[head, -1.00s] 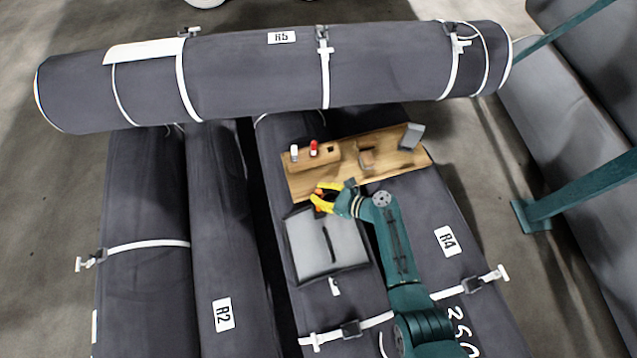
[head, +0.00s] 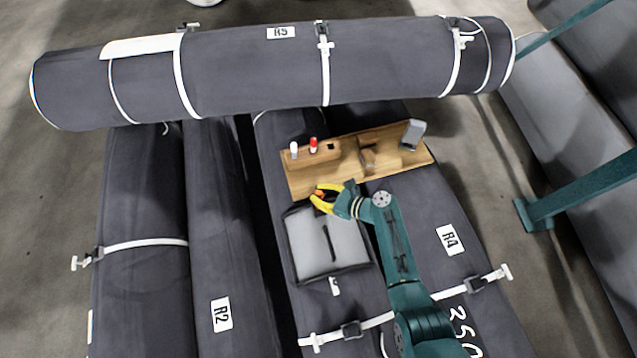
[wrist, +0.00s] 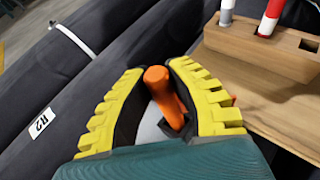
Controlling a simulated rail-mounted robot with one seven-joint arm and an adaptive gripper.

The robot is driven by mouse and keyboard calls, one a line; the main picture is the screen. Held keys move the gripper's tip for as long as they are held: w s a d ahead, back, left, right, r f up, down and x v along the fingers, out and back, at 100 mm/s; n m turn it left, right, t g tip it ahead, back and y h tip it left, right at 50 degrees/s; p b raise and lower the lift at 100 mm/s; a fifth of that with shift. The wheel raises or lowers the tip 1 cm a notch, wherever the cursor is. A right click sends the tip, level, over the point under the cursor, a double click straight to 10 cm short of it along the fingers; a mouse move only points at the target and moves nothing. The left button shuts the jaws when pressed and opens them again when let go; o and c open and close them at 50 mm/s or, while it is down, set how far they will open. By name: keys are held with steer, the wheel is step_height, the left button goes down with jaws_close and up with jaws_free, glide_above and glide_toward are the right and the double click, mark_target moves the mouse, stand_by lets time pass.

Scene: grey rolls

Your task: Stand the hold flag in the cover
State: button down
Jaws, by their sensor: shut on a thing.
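My gripper (head: 316,197) has yellow toothed fingers and is shut on an orange rod (head: 319,194), which seems to be the hold flag. In the wrist view the orange rod (wrist: 158,82) sticks up between the fingers, with a dark piece at its lower end. The rest of it is hidden by the fingers and wrist. The cover (head: 345,248), a grey square pad with dark edges and a dark slot, lies on roll R4. My gripper is over the cover's far edge, close to the wooden board.
A wooden board (head: 400,172) lies just beyond my gripper. It bears a block (head: 322,160) with a white marker, a red marker and a square hole, a brown holder (head: 367,157) and a tilted grey device (head: 413,134). Roll R5 (head: 250,80) lies across behind.

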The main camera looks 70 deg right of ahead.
steer(key=shift+f, duration=0.15)
steer(key=c, duration=1)
jaws_free()
steer(key=v, duration=1.2)
